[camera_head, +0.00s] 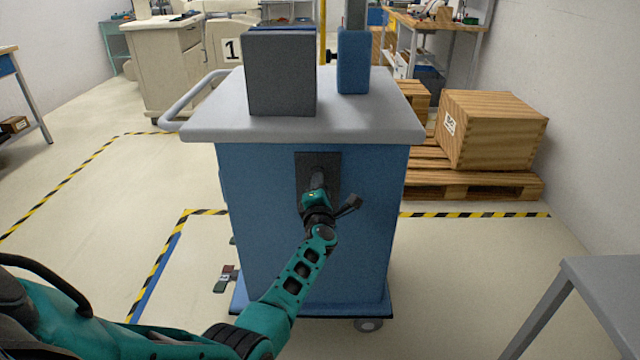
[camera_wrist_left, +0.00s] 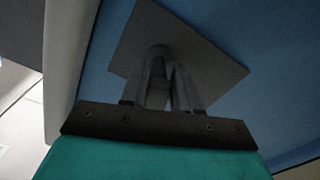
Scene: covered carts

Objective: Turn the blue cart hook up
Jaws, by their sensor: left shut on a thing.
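The blue cart (camera_head: 360,250) stands in front of me with a light grey top. On its near face is a dark plate (camera_head: 333,165); the plate (camera_wrist_left: 205,55) also shows in the left wrist view. My left gripper (camera_head: 317,182) reaches the plate. In the left wrist view its fingers (camera_wrist_left: 165,85) are shut on the hook (camera_wrist_left: 158,58) at the plate's middle. Most of the hook is hidden by the fingers, so its direction is hard to tell. My right gripper is not in view.
A dark grey box (camera_head: 281,75) and a blue box (camera_head: 353,62) stand on the cart top. A wooden crate (camera_head: 491,131) sits on a pallet (camera_head: 480,184) at the right. A grey table (camera_head: 610,290) is at the front right. The floor to the left is mostly clear.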

